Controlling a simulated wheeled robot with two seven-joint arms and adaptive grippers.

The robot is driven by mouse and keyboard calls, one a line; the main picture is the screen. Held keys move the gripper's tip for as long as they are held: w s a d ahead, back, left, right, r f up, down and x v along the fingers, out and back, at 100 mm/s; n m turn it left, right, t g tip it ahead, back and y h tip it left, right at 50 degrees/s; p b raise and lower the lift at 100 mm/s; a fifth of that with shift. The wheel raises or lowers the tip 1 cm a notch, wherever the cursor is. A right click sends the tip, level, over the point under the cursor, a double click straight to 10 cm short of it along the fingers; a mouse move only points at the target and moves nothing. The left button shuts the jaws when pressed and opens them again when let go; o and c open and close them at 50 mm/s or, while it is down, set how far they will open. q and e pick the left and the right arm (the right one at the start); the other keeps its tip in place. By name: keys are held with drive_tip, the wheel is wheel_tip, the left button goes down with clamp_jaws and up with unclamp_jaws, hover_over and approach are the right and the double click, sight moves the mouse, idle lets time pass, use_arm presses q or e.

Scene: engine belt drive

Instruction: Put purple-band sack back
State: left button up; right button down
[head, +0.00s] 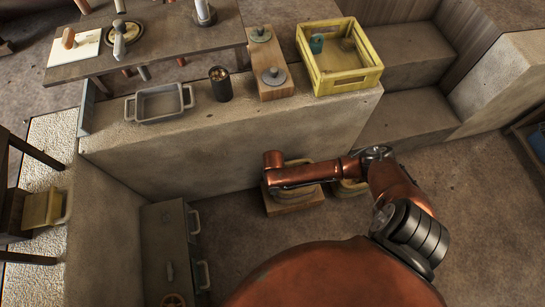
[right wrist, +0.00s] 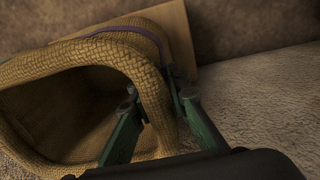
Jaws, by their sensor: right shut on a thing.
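The purple-band sack (right wrist: 85,48) fills the left of the right wrist view, a tan woven sack with a wide open mouth and a thin purple band near its far side. My right gripper (right wrist: 160,95) has its green fingers on either side of the sack's thick rim and is shut on it. A wooden board (right wrist: 175,30) stands close behind the sack. In the head view, my copper right arm covers most of the floor spot by the low wall, and the gripper itself is hidden. My left gripper is not in view.
A wooden block (head: 292,207) and another tan round thing (head: 349,188) sit under my arm by the wall. On the ledge stand a grey tray (head: 160,118), a dark cup (head: 220,90), a wooden board with discs (head: 276,94) and a yellow crate (head: 343,85).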

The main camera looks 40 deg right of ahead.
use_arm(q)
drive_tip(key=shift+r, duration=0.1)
use_arm(e)
drive_tip(key=shift+f, duration=0.15)
drive_tip(key=c, duration=1.8)
unclamp_jaws()
drive_tip(key=shift+c, duration=0.2)
use_arm(q)
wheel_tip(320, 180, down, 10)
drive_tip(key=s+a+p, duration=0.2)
drive_tip(key=p, duration=0.2)
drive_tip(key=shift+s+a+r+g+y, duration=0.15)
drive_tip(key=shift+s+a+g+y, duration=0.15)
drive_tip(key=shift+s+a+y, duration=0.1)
use_arm(e)
drive_tip(key=r, duration=0.7)
drive_tip(key=shift+w+a+r, duration=0.1)
drive_tip(key=shift+a+r, duration=0.1)
drive_tip(key=shift+r, duration=0.2)
use_arm(q)
drive_tip(key=shift+p, duration=0.3)
use_arm(e)
drive_tip(key=shift+r, duration=0.1)
